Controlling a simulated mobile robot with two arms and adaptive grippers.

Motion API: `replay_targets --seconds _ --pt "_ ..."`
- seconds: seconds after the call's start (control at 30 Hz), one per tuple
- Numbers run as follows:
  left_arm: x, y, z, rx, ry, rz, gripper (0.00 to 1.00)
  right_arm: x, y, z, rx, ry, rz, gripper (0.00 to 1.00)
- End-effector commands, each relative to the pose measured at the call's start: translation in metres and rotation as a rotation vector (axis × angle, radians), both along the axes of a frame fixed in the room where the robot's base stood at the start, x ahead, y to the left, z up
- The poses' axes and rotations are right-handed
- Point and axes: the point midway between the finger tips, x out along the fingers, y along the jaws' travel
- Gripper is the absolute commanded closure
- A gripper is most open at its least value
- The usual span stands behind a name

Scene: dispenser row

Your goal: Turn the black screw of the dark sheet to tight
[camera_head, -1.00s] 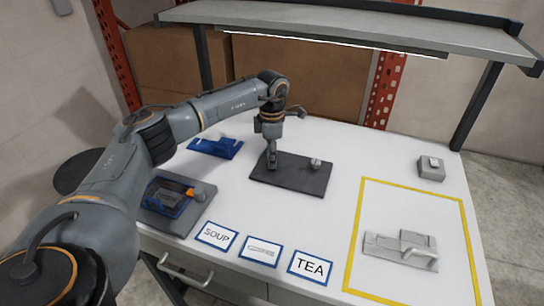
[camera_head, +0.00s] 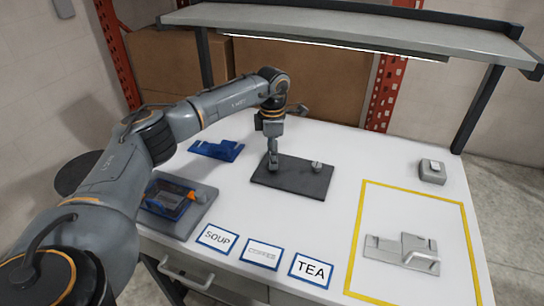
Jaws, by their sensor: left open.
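The dark sheet (camera_head: 290,184) lies flat in the middle of the white table. My left gripper (camera_head: 273,168) points straight down over its left back corner, with its fingertips at or just above the surface. Its jaws are open. No black screw can be made out; the gripper covers that corner of the sheet. A small light grey knob (camera_head: 317,166) stands on the sheet's right part, apart from the gripper. My right gripper is not in view.
A blue part (camera_head: 216,150) lies behind left. A grey board with a blue tray (camera_head: 166,196) is front left. SOUP and TEA cards (camera_head: 310,269) line the front. A grey bracket (camera_head: 402,250) lies inside a yellow outline; a grey box (camera_head: 432,171) stands behind. A shelf (camera_head: 350,30) hangs above.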

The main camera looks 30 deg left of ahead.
Motion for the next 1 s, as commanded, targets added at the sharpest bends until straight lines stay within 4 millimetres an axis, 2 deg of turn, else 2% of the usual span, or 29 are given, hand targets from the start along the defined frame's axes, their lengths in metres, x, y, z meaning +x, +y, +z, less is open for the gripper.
replay_targets --seconds 0.3,0.5,0.67,1.0 --pt "0.001 0.001 0.069 -0.002 -0.008 0.002 0.49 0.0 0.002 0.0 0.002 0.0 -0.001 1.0" --pt "0.0 0.002 0.099 -0.001 -0.006 0.003 0.49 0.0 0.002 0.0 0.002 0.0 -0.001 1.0" --pt "0.0 0.002 0.108 0.0 -0.004 0.004 0.49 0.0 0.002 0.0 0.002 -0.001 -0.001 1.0" --pt "-0.001 0.002 0.109 0.0 -0.004 0.003 0.49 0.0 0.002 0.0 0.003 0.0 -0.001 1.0"
